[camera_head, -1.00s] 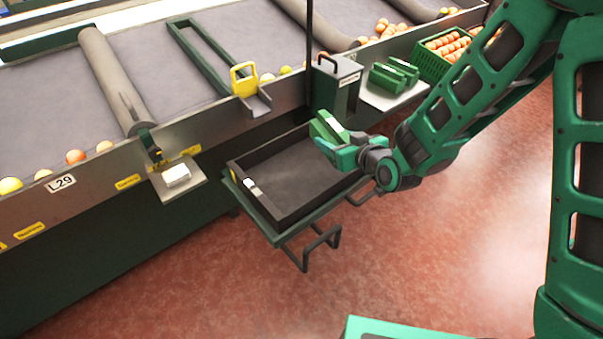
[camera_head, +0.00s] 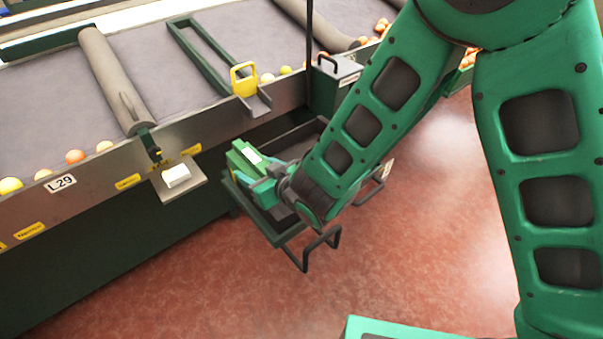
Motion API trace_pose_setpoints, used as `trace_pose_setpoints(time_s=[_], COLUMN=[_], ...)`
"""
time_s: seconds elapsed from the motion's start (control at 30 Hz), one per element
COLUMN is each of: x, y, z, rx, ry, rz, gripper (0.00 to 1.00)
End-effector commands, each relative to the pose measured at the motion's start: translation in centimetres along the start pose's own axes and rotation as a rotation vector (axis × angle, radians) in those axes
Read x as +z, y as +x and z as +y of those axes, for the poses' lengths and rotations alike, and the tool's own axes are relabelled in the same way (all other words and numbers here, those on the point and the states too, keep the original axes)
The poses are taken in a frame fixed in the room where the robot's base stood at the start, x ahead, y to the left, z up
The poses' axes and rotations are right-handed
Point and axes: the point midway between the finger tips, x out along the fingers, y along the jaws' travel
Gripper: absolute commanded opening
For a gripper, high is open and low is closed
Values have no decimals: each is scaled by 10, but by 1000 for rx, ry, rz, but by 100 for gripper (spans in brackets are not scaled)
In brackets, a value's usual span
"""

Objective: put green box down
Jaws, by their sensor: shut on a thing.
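The green box (camera_head: 243,160) is a small green block with a white label on top. It is held at the left part of the black tray (camera_head: 311,130), over or in it; I cannot tell whether it touches the tray floor. My gripper (camera_head: 262,177) is shut on the green box from the right. My forearm and gripper hide most of the tray's inside and its right side.
The sorting conveyor (camera_head: 200,90) with oranges (camera_head: 75,157) runs along the back. A small shelf with a white block (camera_head: 176,175) juts out left of the tray. A dark cabinet with a handle (camera_head: 338,72) stands behind. Red floor (camera_head: 180,280) in front is clear.

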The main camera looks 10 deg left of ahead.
Motion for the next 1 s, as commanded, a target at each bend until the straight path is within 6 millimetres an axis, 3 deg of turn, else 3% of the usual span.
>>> trace_pose_setpoints(time_s=[0.17, 0.73, 1.0], x=[-6, 40, 51], y=[10, 44, 53], z=[-6, 85, 106], rx=[9, 17, 13], ry=[7, 11, 8], rz=[7, 8, 8], gripper=[24, 24, 24])
